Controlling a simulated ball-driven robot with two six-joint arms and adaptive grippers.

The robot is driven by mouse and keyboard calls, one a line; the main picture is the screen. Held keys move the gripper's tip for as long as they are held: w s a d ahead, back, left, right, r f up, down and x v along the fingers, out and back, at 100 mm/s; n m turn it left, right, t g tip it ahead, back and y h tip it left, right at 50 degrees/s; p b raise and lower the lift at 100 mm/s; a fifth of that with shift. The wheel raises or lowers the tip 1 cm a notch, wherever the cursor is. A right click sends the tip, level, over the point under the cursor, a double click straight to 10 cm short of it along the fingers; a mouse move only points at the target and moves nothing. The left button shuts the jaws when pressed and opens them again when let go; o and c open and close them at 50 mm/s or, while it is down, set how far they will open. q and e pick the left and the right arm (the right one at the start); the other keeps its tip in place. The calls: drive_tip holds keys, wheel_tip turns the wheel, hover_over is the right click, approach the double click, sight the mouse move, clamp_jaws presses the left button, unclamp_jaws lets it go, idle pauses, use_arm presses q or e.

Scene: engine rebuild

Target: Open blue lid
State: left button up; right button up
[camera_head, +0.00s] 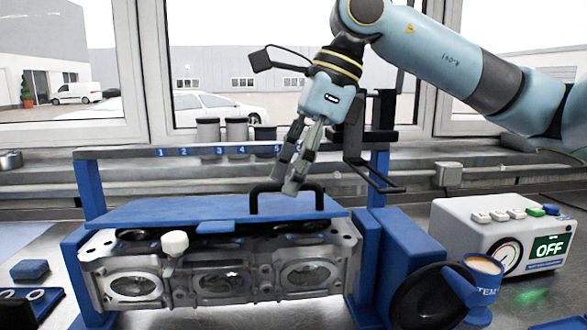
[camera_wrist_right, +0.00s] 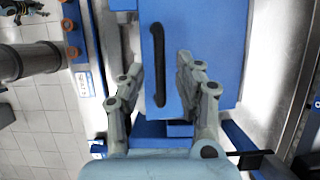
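The blue lid (camera_head: 150,210) lies flat over the engine block (camera_head: 215,268) in the head view, with a black handle (camera_head: 318,190) near its right end. In the right wrist view the lid (camera_wrist_right: 212,60) and handle (camera_wrist_right: 158,50) are below the fingers. My right gripper (camera_head: 286,172) hangs pointing down at the handle. In the wrist view the right gripper (camera_wrist_right: 159,75) is open, with one finger on each side of the handle and gaps between. Whether the fingertips reach down beside the handle's bar is hard to tell. My left gripper is not in view.
A blue frame with a numbered shelf (camera_head: 120,154) holding grey cylinders (camera_head: 237,130) stands behind the lid. A blue block (camera_head: 30,269) lies at left.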

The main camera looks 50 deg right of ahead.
clamp_jaws()
drive_tip(key=shift+r, duration=0.15)
idle(0.4)
